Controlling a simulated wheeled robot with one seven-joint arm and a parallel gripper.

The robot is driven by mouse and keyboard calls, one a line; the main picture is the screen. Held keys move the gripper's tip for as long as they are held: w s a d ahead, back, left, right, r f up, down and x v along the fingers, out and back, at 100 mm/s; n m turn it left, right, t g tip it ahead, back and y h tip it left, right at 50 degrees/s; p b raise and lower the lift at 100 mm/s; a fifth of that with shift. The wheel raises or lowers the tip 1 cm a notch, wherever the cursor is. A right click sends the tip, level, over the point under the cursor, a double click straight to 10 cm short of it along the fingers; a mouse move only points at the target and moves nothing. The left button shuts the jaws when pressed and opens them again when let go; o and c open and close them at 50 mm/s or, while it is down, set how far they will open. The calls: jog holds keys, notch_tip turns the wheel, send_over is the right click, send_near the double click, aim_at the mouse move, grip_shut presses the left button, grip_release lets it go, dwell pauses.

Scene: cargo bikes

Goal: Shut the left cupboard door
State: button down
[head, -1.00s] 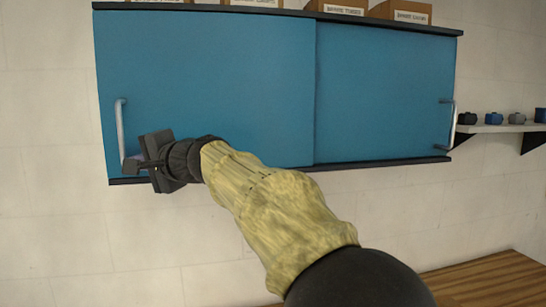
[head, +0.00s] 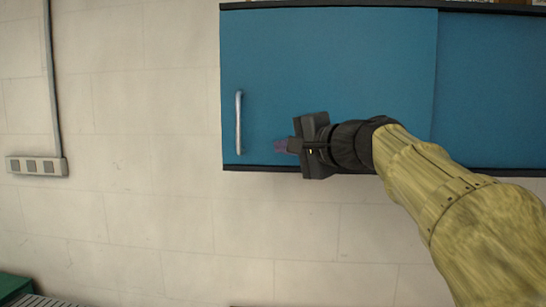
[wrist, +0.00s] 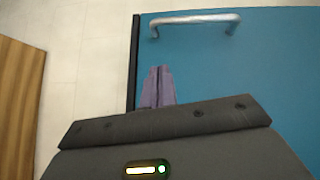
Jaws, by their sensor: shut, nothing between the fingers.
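The left cupboard door (head: 330,60) is a flat blue sliding panel. Its left edge lies along the left end of the cupboard, with no gap visible there. Its upright silver bar handle (head: 239,122) is near that left edge. In the wrist view the handle (wrist: 195,20) is at the top, ahead of the fingers. My gripper (head: 282,146) is shut and empty, to the right of the handle's lower end and apart from it, in front of the door's lower part. Its purple fingertips also show in the wrist view (wrist: 158,75).
The right blue door (head: 490,90) is partly out of view behind my arm's side of the picture. The cupboard's dark bottom rail (head: 250,168) runs below the doors. A socket strip (head: 36,166) is on the bare wall at left. A green object (head: 14,288) is at bottom left.

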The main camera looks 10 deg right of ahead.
jog(key=b+v, duration=0.1)
jog(key=v, duration=0.4)
jog(key=shift+w+d, duration=0.1)
jog(key=shift+d, duration=0.1)
notch_tip(320, 180, down, 27)
jog(key=d+n+g+h, duration=0.2)
jog(key=g+h, duration=0.3)
jog(key=s+f+n+g+h, duration=0.2)
jog(key=s+f, duration=0.6)
jog(key=f, duration=0.4)
jog(key=s+d+f+n+g+h, duration=0.1)
jog(key=s+f+n+g, duration=0.3)
jog(key=s+f, duration=0.4)
notch_tip(320, 180, down, 5)
jog(key=shift+s+d+f+n+h, duration=0.1)
jog(key=shift+s+d+n+h, duration=0.35)
jog(key=shift+n, duration=0.45)
jog(key=shift+w, duration=0.3)
